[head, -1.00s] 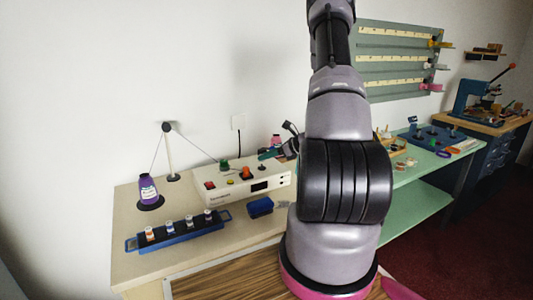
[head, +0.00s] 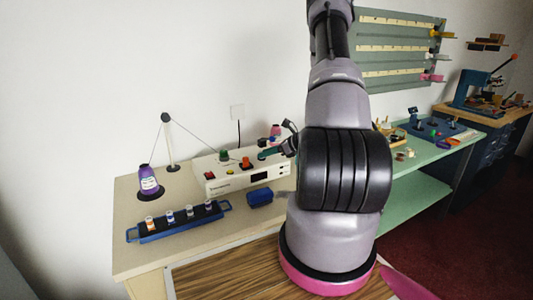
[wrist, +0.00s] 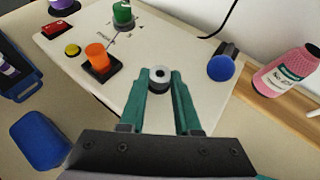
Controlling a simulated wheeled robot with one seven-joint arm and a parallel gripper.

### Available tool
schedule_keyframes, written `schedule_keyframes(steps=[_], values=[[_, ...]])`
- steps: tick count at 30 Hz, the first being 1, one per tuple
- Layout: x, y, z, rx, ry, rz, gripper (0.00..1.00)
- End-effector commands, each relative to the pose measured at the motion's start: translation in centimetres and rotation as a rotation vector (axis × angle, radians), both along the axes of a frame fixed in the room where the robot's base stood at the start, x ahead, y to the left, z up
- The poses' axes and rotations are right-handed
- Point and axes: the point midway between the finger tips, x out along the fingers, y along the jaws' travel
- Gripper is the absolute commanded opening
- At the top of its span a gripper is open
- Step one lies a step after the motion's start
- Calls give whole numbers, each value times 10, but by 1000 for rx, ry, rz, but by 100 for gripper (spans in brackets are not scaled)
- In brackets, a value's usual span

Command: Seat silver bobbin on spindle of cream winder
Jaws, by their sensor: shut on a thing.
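My gripper (wrist: 161,82) has teal fingers shut on the silver bobbin (wrist: 159,73), a small pale ring with a dark centre, seen from above in the wrist view. The bobbin is over the top of the cream winder (wrist: 135,60). The winder also shows in the head view (head: 225,185), left of my arm, with my gripper (head: 267,154) at its right end. I cannot make out the spindle in the wrist view, and whether the bobbin is around it or above it cannot be told.
A blue box (head: 260,197) and bobbin rack (head: 180,222) stand in front.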

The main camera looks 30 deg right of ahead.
Motion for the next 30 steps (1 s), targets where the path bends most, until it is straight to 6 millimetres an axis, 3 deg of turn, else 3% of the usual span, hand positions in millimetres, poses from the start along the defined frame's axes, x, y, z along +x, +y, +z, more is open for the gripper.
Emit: schedule_keyframes(steps=[7, 8, 10, 11, 23, 30], values=[[0, 0, 0, 0, 0, 0, 0], [0, 0, 0, 0, 0, 0, 35], [0, 0, 0, 0, 0, 0, 62], [0, 0, 0, 0, 0, 0, 66], [-5, -4, 4, -1, -1, -2, 66], [-36, -28, 25, -1, -1, -5, 66]])
